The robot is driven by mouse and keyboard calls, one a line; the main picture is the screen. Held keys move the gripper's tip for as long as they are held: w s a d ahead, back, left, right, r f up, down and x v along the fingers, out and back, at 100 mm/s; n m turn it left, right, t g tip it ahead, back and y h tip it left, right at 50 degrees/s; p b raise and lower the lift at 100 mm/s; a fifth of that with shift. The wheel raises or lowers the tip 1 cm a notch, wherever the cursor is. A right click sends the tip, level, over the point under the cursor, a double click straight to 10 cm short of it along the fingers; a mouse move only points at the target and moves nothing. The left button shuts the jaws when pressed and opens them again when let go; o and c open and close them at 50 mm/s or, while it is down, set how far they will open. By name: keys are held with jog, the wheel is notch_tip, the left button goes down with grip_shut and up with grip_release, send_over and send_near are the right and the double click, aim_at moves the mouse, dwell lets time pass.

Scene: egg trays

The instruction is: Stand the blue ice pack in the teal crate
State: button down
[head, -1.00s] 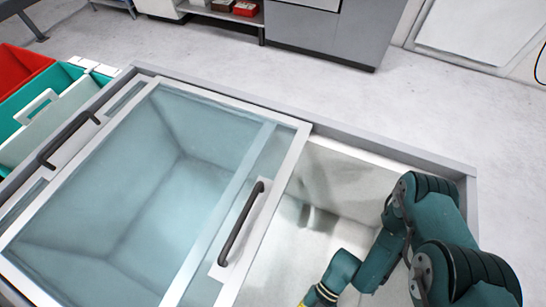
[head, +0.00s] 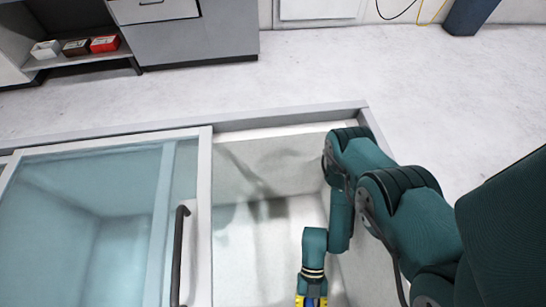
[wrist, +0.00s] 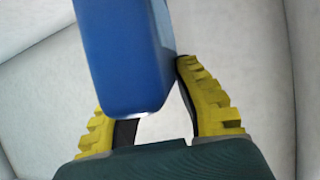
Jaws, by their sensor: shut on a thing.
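The blue ice pack (wrist: 125,55) fills the upper middle of the wrist view as a smooth blue block. My gripper (head: 312,299) has yellow ribbed fingers and is shut on the pack. In the wrist view the right finger lies against the pack's side; the pack hides much of the left finger. In the head view my gripper points down inside the open part of a white-lined chest (head: 235,240), at the bottom edge of the picture. Only a little blue shows between the fingers there. The teal crate is in neither present view.
A sliding glass lid (head: 95,225) with a dark handle (head: 179,255) covers the chest's left part. The chest's rim (head: 290,117) runs behind my arm, and its walls stand close around my gripper. A grey cabinet (head: 190,45) stands beyond clear floor (head: 420,90).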

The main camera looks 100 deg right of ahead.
jog(key=shift+s+a, duration=0.2)
jog(key=shift+s, duration=0.15)
jog(key=shift+w+d, duration=0.1)
jog(key=shift+w, duration=0.3)
jog(key=shift+s, duration=0.15)
